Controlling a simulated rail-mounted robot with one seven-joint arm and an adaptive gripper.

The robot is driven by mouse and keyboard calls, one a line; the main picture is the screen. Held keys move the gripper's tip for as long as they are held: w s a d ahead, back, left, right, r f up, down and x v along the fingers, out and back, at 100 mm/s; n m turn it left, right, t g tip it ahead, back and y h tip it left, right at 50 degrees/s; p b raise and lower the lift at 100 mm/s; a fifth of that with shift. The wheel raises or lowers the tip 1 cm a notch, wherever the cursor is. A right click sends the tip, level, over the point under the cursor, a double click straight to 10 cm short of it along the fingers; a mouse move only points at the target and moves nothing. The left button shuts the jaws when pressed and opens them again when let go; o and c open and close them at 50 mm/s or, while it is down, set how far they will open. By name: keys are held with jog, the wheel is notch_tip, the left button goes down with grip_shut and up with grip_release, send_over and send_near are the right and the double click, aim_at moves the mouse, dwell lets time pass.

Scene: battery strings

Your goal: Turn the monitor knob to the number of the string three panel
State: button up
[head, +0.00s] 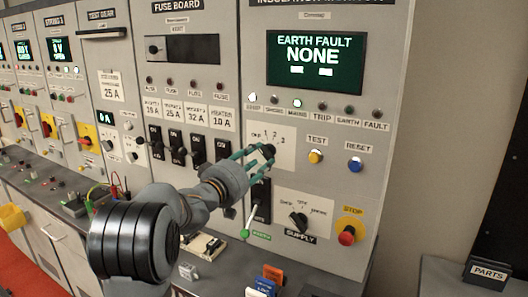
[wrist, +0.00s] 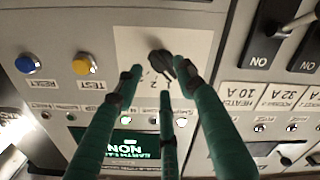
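The monitor knob (head: 269,151) is black, on a pale plate marked with small numbers, below the insulation monitor display (head: 314,62), which reads EARTH FAULT NONE. In the upside-down wrist view the knob (wrist: 160,63) lies slantwise; I cannot tell surely which number it points to. My gripper (head: 262,153) has green fingers reaching to the knob. In the wrist view, my gripper (wrist: 160,72) has its fingers spread around it, the right fingertip very close, a gap at the left one. Contact is unclear. The string 3 panel (head: 68,85) is at upper left, its screen lit.
Yellow test button (head: 316,157) and blue reset button (head: 355,165) are right of the knob. Black breakers (head: 198,150) stand at the left.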

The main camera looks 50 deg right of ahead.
aim_at(265, 154)
jog(key=shift+w+d+p, duration=0.15)
jog(key=shift+d+p, duration=0.05)
jog(key=shift+d, duration=0.75)
jog(key=shift+w+d+p, duration=0.1)
jog(key=shift+d+p, duration=0.1)
jog(key=shift+d, duration=0.7)
jog(key=shift+c, duration=0.5)
grip_shut()
